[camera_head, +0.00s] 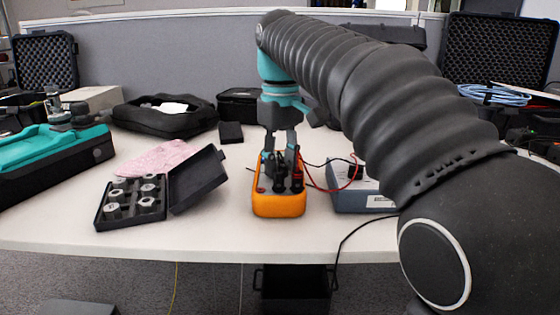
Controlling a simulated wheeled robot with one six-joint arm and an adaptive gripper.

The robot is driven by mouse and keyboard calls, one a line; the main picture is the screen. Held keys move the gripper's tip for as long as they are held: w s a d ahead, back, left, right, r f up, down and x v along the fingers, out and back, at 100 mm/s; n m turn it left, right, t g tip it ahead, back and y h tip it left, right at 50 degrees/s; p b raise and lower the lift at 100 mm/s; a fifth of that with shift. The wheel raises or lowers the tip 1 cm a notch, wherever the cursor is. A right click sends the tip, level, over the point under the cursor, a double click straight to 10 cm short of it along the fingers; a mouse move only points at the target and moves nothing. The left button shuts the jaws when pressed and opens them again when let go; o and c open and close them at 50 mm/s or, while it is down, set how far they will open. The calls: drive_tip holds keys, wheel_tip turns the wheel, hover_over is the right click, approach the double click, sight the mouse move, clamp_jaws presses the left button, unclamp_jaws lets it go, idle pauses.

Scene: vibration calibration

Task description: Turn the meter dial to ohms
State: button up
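The orange meter (279,206) lies on the white table near its front edge, at the middle of the head view. My gripper (281,158) points down over it, with its fingers reaching to the meter's upper face. The dial is hidden behind the fingers and the plugs, so its setting cannot be read. I cannot tell whether the fingers touch the dial or are closed on it. Black and red plugs (297,183) stand in the near part of the meter, with a red lead and a black lead running right.
A grey box (352,200) stands right of the meter. An open black case (150,208) with several metal pieces lies to the left, beside a pink cloth (160,157). A black pouch (163,116) is behind. My arm covers the right side. Bare table (225,228) shows between case and meter.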

drive_tip(key=shift+m+p, duration=0.3)
drive_tip(key=shift+p, duration=0.15)
drive_tip(key=shift+c, duration=0.4)
drive_tip(key=shift+r+m+p, duration=0.15)
drive_tip(key=shift+m+p, duration=1.1)
drive_tip(key=shift+m, duration=0.15)
drive_tip(key=shift+a+m+p, duration=0.15)
drive_tip(key=shift+m+p, duration=1.3)
drive_tip(key=shift+m, duration=0.75)
drive_tip(key=shift+f, duration=0.2)
drive_tip(key=o, duration=1.1)
drive_tip(key=shift+o, duration=0.2)
